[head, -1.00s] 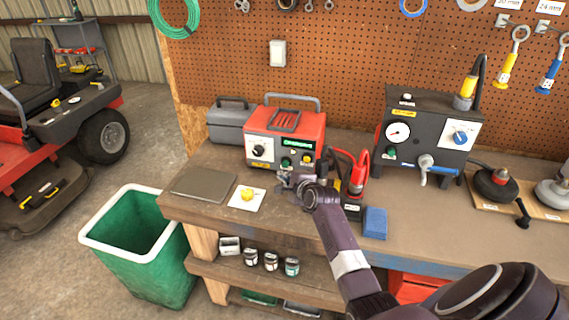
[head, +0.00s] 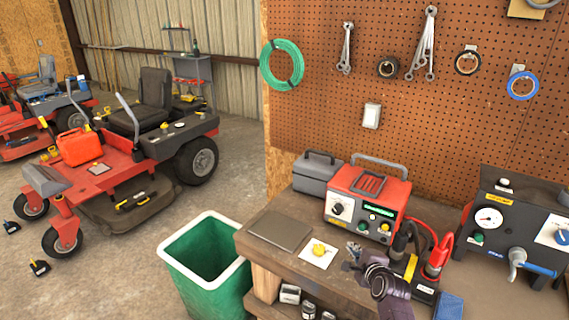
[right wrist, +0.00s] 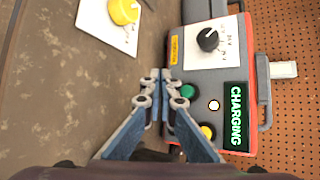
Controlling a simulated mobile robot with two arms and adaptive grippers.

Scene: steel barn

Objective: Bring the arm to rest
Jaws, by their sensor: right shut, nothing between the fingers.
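My right gripper (head: 355,252) is shut and empty, held over the workbench (head: 300,268) in front of the red battery charger (head: 366,200). In the right wrist view its fingertips (right wrist: 160,76) meet beside the charger's front panel, near a green button (right wrist: 187,91). I cannot tell whether they touch it. The charger's display (right wrist: 236,115) is lit green and reads "CHARGING". My left gripper is not in view.
A yellow knob on a white card (head: 319,252) and a flat grey plate (head: 280,230) lie left of the gripper. Red and black clamps (head: 437,262) and a blue block (head: 449,306) are to its right. A green bin (head: 205,268) stands at the bench's left end.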

